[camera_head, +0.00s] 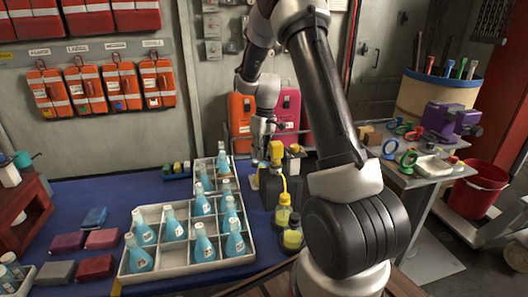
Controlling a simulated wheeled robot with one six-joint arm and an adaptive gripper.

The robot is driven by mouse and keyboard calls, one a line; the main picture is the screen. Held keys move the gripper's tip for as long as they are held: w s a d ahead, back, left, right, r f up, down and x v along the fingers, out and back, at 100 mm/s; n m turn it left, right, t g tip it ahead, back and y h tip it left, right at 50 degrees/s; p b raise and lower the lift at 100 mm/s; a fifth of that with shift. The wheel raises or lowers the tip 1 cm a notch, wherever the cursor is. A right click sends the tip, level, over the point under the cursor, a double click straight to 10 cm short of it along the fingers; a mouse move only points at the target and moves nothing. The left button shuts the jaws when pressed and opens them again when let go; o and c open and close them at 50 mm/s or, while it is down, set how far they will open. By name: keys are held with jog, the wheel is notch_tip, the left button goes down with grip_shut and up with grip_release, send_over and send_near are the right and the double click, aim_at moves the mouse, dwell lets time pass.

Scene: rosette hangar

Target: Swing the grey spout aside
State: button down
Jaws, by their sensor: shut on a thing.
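My gripper (260,152) points down at the back of the blue table. It is shut on a small grey piece, which looks like the grey spout; the fingers and the small size hide most of it. Just right of the fingers stands a dark canister (270,192) with a yellow top (276,152) and a yellow hose. I cannot tell how the spout joins the canister or which way it points.
Orange and pink cases (290,112) are behind. A side table (425,172) with small tools is right.

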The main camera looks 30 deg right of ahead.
jog(key=shift+s+a+n+g+h, duration=0.15)
jog(key=shift+s+a+n, duration=0.45)
jog(key=shift+n, duration=0.6)
jog(key=shift+s+a+n+g+h, duration=0.1)
jog(key=shift+s+a+n, duration=0.2)
jog(key=shift+a+n, duration=0.7)
jog(key=shift+s+a+n+g+h, duration=0.15)
jog(key=shift+s+a+n, duration=0.3)
jog(key=shift+n, duration=0.95)
jog(key=c, duration=1.6)
grip_release()
notch_tip(320, 180, up, 12)
jog(key=w+d, duration=0.1)
jog(key=shift+w, duration=0.25)
